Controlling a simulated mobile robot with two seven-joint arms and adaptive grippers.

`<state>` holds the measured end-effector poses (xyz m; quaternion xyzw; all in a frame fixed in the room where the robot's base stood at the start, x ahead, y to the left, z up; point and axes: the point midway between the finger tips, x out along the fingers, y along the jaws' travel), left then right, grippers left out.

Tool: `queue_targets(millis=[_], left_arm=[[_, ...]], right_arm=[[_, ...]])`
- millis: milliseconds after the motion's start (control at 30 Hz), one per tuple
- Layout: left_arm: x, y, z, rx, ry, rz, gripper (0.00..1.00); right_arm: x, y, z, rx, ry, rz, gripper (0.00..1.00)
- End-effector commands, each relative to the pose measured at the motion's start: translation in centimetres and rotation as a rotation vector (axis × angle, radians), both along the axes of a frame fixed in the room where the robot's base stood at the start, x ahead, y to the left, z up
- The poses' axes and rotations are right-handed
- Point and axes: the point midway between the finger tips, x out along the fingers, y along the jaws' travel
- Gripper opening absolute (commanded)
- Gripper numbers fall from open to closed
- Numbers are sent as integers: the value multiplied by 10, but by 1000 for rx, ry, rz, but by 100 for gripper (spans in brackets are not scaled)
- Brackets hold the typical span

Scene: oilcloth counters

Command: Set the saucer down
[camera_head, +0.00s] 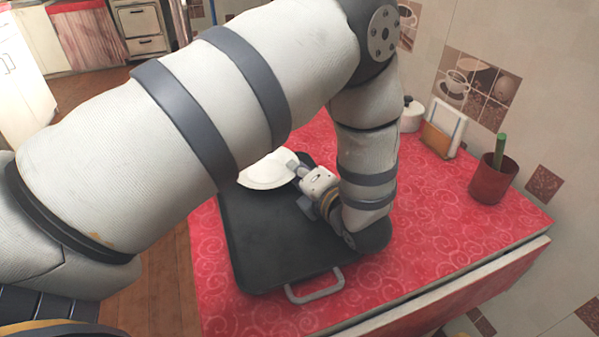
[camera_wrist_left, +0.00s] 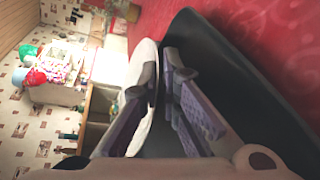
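The white saucer (camera_head: 266,171) is over the far end of the black tray (camera_head: 262,240), partly hidden behind my left arm. My left gripper (camera_head: 296,167) comes at it from its right side, with the fingers at its rim. In the left wrist view, the saucer (camera_wrist_left: 146,54) runs between the two fingers of my left gripper (camera_wrist_left: 163,88), and they are closed on its edge. I cannot tell whether the saucer's underside touches the tray. My right gripper is not in view.
The tray, with a grey handle (camera_head: 315,287), lies on a red swirl-patterned counter (camera_head: 440,235). A dark red cup (camera_head: 493,180), a napkin holder (camera_head: 443,130) and a white lidded pot (camera_head: 411,115) stand towards the wall. The counter's front right is clear.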

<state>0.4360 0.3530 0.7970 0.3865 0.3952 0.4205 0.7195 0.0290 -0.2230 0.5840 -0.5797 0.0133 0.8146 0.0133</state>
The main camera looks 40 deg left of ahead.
Motion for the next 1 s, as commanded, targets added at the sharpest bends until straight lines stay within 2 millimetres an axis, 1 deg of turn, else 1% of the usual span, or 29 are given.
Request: queue_targets(millis=[33, 200, 433, 467, 500, 533, 833, 900, 967, 1000], left_arm=[[0, 0, -5, 2, 2, 0, 0], [1, 0, -2, 1, -4, 0, 0], [0, 1, -9, 2, -2, 0, 0], [0, 1, -8, 1, -1, 0, 11], [0, 0, -8, 1, -2, 0, 21], [0, 0, -8, 1, -2, 0, 25], [0, 0, -8, 0, -2, 0, 25], [1, 0, -1, 0, -5, 0, 25], [-2, -8, 1, -1, -4, -3, 25], [-5, -17, 3, -2, -4, -5, 25]], right_arm=[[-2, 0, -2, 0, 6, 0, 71], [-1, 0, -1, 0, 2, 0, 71], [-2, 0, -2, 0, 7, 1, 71], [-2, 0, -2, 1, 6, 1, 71], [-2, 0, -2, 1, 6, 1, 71], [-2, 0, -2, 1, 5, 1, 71], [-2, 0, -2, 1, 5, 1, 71], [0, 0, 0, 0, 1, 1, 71], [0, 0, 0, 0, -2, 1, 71], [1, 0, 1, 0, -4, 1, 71]])
